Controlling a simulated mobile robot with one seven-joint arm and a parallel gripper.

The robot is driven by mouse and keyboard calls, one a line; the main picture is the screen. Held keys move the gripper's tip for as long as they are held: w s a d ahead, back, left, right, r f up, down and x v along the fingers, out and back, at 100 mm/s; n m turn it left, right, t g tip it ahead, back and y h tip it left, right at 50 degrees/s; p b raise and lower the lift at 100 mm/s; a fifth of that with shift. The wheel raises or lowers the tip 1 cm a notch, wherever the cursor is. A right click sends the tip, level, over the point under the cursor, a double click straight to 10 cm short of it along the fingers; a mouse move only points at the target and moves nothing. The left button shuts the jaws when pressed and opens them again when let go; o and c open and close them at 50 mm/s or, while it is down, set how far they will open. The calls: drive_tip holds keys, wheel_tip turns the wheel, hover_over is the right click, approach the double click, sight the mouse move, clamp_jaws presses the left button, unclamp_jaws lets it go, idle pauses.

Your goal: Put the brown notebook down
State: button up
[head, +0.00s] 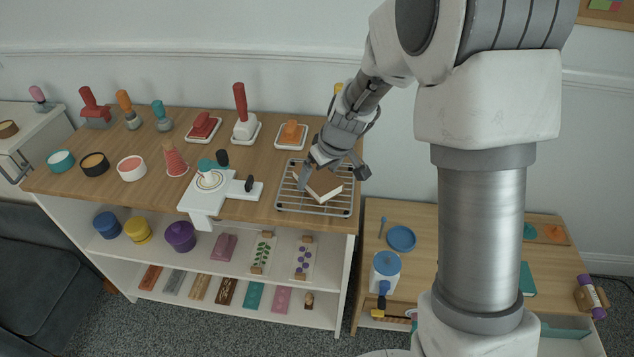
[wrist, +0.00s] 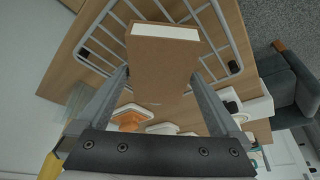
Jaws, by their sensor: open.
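The brown notebook (head: 325,191) is on the white wire rack (head: 288,207) on the wooden counter, tilted, with its pale page edge showing. In the wrist view the notebook (wrist: 163,58) lies between the two fingers, its brown cover facing the camera and its white page edge at the far end. My gripper (head: 333,176) is open right over the rack, with one finger on each side of the notebook. Whether either finger still touches it I cannot tell. The wire rack also shows in the wrist view (wrist: 235,66), behind the notebook.
A white machine (head: 205,205) stands left of the rack. Orange (head: 291,134) and red (head: 203,127) blocks on white dishes and a red-handled stamp (head: 243,115) stand behind. Bowls line the counter's left. A lower table with a blue plate (head: 401,238) is at right.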

sight(319, 177)
drive_tip(key=c, duration=1.4)
drive_tip(key=shift+r, duration=0.15)
wheel_tip(319, 177, up, 4)
drive_tip(key=shift+r+p, duration=0.2)
drive_tip(key=shift+p, duration=0.75)
drive_tip(key=s+d+r+m+p, duration=0.2)
drive_tip(key=d+p, duration=0.1)
drive_tip(key=p, duration=0.2)
drive_tip(key=s+d+r+m+h+p, duration=0.1)
drive_tip(key=s+d+r+m+p, duration=0.1)
drive_tip(key=s+d+p, duration=0.1)
drive_tip(key=s+d+r+m+h+p, duration=0.1)
drive_tip(key=s+d+r+m+p, duration=0.1)
drive_tip(key=p, duration=0.5)
drive_tip(key=shift+s+d+r+m+t, duration=0.2)
drive_tip(key=shift+s+d, duration=0.1)
drive_tip(key=shift+d, duration=0.3)
drive_tip(key=shift+s+d+r+m+t, duration=0.1)
drive_tip(key=shift+s+d+m+t, duration=0.15)
drive_tip(key=shift+d, duration=0.35)
